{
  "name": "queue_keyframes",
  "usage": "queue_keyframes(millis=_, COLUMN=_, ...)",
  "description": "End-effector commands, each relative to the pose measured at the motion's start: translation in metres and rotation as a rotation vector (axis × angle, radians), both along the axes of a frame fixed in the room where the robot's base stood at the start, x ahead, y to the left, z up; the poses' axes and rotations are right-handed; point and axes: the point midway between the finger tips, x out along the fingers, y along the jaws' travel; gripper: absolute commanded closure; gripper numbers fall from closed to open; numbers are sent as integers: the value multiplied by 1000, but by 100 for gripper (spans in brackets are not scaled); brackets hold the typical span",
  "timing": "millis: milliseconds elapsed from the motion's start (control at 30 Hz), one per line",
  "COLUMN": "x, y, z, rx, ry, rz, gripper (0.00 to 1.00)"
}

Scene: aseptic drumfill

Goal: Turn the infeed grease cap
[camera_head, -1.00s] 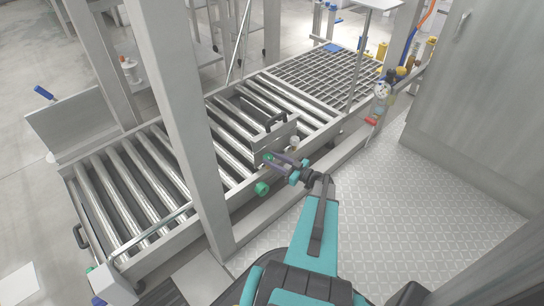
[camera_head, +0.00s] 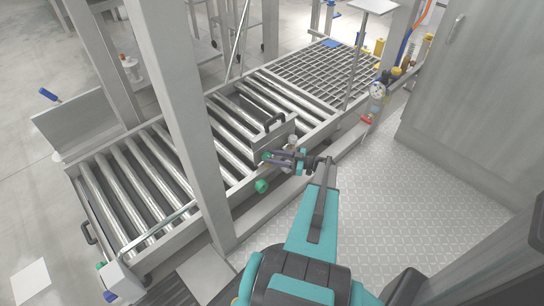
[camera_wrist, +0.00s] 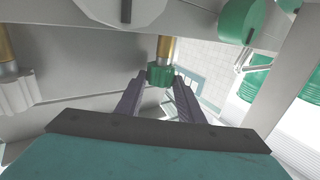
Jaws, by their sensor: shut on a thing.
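A small green ribbed cap (camera_wrist: 160,75) sits on a brass stem in the middle of the wrist view. The fingertips of my gripper (camera_wrist: 160,82) are on both sides of it, shut on it. In the head view my gripper (camera_head: 270,156) reaches left to the conveyor's side plate, with green showing at its tips. A second cap, pale grey and ribbed (camera_wrist: 16,92), sits on another brass stem at the left of the wrist view and is clear of the fingers. I cannot read any label on either cap.
A green round knob (camera_head: 262,186) sticks out just below my gripper. The roller conveyor (camera_head: 240,135) with a grey frame lies beyond. A tall grey post (camera_head: 190,140) stands left of my arm. A pressure gauge (camera_head: 377,90) is at right. Patterned floor (camera_head: 400,200) is open at right.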

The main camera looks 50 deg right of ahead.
Motion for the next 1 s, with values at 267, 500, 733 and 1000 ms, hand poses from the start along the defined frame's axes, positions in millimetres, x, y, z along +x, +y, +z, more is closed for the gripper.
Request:
queue_keyframes(millis=267, x=0, y=1, z=-1, rx=-1, ry=2, rz=18, gripper=88)
queue_keyframes(millis=500, x=0, y=1, z=-1, rx=-1, ry=2, rz=17, gripper=88)
queue_keyframes(millis=733, x=0, y=1, z=0, rx=0, ry=1, rz=16, gripper=48)
queue_keyframes(millis=1000, x=-1, y=-1, z=0, rx=0, ry=1, rz=14, gripper=48)
